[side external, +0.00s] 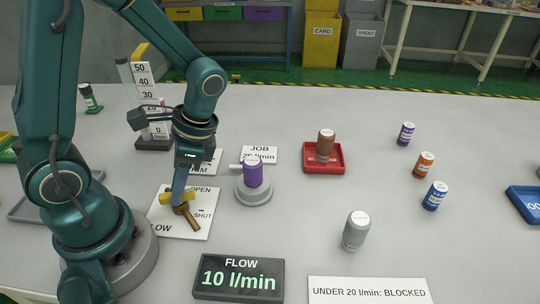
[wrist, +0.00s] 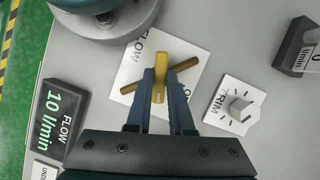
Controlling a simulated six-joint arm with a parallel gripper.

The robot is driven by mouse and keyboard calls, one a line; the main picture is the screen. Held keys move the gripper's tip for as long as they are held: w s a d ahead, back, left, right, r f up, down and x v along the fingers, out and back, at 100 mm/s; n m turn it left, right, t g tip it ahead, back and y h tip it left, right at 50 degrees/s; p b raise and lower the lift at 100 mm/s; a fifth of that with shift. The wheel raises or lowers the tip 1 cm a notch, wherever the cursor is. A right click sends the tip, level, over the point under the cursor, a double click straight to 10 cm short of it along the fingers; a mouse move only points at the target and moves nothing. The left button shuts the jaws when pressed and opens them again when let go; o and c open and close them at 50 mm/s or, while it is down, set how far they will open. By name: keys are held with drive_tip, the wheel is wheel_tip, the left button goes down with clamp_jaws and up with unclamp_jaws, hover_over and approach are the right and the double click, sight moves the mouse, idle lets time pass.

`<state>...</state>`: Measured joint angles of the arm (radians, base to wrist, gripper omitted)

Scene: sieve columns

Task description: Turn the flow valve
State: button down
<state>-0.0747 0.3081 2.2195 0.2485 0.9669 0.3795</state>
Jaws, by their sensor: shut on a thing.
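The flow valve has a yellow handle (side external: 166,198) above a brass-coloured bar (side external: 189,217), on a white plate (side external: 204,228) marked FLOW, OPEN and SHUT. In the wrist view, the yellow handle (wrist: 160,62) lies crosswise to the brass bar (wrist: 128,89). My gripper (side external: 179,190) reaches down onto the valve, and in the wrist view its two blue fingers (wrist: 161,84) are shut on the yellow handle from either side. The fingers hide part of the bar. The flow display (side external: 239,278) reads 10 l/min.
A purple-topped column (side external: 253,174) stands right of the valve on a grey base. A red tray (side external: 337,166) holds a brown cylinder (side external: 326,144). A grey cylinder (side external: 356,231) stands in front. The trim knob (wrist: 241,109) and a graduated gauge (side external: 145,92) are close to my arm.

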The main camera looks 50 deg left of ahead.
drive_tip(key=n+h, duration=0.1)
drive_tip(key=n, duration=0.3)
drive_tip(key=shift+a+h, duration=0.1)
drive_tip(key=shift+h, duration=0.2)
drive_tip(key=n+h, duration=0.1)
drive_tip(key=n, duration=0.2)
drive_tip(key=shift+a+n, duration=0.1)
drive_tip(key=shift+n, duration=0.2)
drive_tip(key=n+h, duration=0.1)
drive_tip(key=n, duration=0.2)
drive_tip(key=shift+a+n+h, duration=0.1)
drive_tip(key=shift+n+h, duration=0.2)
drive_tip(key=shift+n+t+h, duration=0.4)
drive_tip(key=shift+n+h, duration=0.1)
drive_tip(key=shift+n, duration=1.1)
drive_tip(key=c, duration=0.8)
unclamp_jaws()
drive_tip(key=v, duration=0.5)
drive_tip(key=shift+a+r, duration=0.1)
